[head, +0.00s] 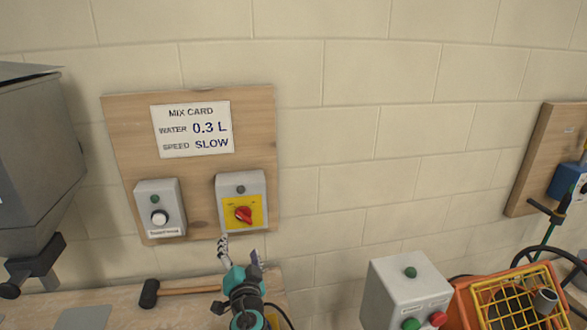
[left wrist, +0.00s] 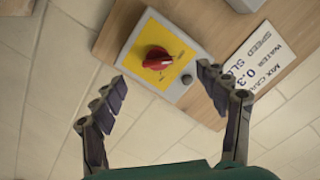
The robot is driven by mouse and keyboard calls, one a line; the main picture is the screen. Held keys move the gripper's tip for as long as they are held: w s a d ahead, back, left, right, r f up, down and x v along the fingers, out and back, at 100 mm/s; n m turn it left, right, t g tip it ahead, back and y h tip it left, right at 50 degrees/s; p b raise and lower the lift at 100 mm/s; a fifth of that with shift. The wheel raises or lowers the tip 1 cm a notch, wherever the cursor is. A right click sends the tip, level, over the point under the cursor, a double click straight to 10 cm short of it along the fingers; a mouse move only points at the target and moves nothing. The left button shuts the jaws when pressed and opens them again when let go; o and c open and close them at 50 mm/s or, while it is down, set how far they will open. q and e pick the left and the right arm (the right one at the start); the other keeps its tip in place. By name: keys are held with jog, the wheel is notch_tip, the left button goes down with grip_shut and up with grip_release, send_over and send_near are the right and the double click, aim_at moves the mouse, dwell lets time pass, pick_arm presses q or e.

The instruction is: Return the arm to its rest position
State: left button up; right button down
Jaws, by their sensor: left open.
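My left gripper (head: 240,258) is at the bottom middle of the head view, in front of the wall and just below the yellow-faced switch box. In the left wrist view its two fingers (left wrist: 168,112) are spread apart with nothing between them. The red knob (head: 243,214) on the switch box (head: 256,186) lies ahead of the fingers and apart from them; the knob also shows in the left wrist view (left wrist: 157,58). My right gripper is in neither view.
A wooden board (head: 197,188) on the block wall carries the mix card (head: 192,129) and a white-knobbed box (head: 159,208). A hammer (head: 185,290) lies on the bench. A grey hopper (head: 35,150) stands left.

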pick_arm(q)
jog(key=s+a+f+n+g, duration=0.2)
jog(key=s+a+f+g, duration=0.1)
jog(key=s, duration=0.4)
jog(key=s+a+f+n+g, duration=0.2)
jog(key=s+a+f+g, duration=0.1)
jog(key=s, duration=0.4)
jog(key=s+d+f+g+h, duration=0.3)
jog(key=s+d+f+h, duration=0.2)
jog(key=s, duration=0.5)
jog(key=shift+s+d+n+g, duration=0.3)
jog(key=shift+d, duration=0.65)
